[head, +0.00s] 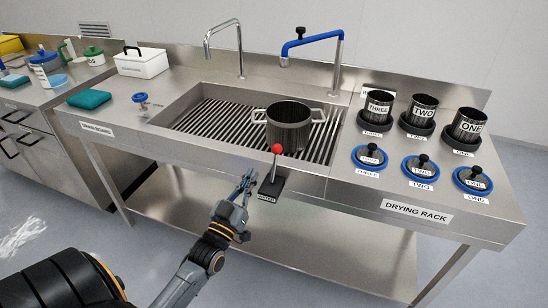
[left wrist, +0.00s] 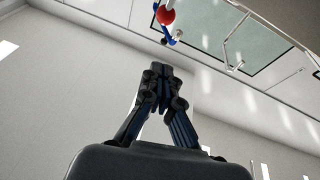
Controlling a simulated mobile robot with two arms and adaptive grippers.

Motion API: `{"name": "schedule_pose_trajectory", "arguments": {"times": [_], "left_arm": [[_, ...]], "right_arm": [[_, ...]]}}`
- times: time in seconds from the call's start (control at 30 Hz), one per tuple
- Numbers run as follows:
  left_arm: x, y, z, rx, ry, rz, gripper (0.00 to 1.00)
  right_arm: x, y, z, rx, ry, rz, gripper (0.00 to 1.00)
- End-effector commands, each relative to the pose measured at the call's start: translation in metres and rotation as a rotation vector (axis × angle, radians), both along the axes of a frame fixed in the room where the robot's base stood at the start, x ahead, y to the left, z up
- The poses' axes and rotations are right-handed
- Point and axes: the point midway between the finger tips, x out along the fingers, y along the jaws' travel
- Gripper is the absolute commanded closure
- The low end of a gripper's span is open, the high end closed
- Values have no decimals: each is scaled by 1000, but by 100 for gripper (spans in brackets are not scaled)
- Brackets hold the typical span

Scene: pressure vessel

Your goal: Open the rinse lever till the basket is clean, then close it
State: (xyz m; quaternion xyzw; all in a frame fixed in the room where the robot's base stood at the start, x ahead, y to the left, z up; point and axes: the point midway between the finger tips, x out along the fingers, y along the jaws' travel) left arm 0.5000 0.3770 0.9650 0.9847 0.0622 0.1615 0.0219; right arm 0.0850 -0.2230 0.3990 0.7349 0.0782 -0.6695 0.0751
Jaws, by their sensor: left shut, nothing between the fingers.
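The rinse lever (head: 273,168) has a red ball knob and a thin stem on a black labelled base at the sink's front edge. It stands nearly upright, leaning slightly right. The dark metal basket (head: 288,127) with two side handles sits on the sink's slatted grate, below the blue tap (head: 311,40). I see no water running, and cannot tell whether the basket is clean. My left gripper (head: 248,177) is shut and empty, just left of the lever, apart from it. In the left wrist view, its fingers (left wrist: 165,72) are together and the red knob (left wrist: 166,16) is beyond them. My right gripper is out of view.
The drying rack area (head: 415,209) on the right holds several labelled dark cups and blue-rimmed lids. A plain metal tap (head: 238,45) stands at the back. A blue valve (head: 141,99) and teal sponge (head: 89,99) lie left of the sink.

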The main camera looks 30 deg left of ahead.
Motion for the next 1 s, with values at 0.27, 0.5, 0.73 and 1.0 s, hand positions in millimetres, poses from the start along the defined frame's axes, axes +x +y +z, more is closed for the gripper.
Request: {"name": "schedule_pose_trajectory", "arguments": {"times": [0.27,0.5,0.73,1.0], "left_arm": [[59,7,23,-2,-1,-2,100],[86,9,8,-1,2,-3,100],[95,10,2,-2,3,-3,100],[96,10,1,-2,3,-3,100]], "right_arm": [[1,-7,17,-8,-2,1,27],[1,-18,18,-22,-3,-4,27],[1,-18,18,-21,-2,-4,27],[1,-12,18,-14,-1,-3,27]]}}
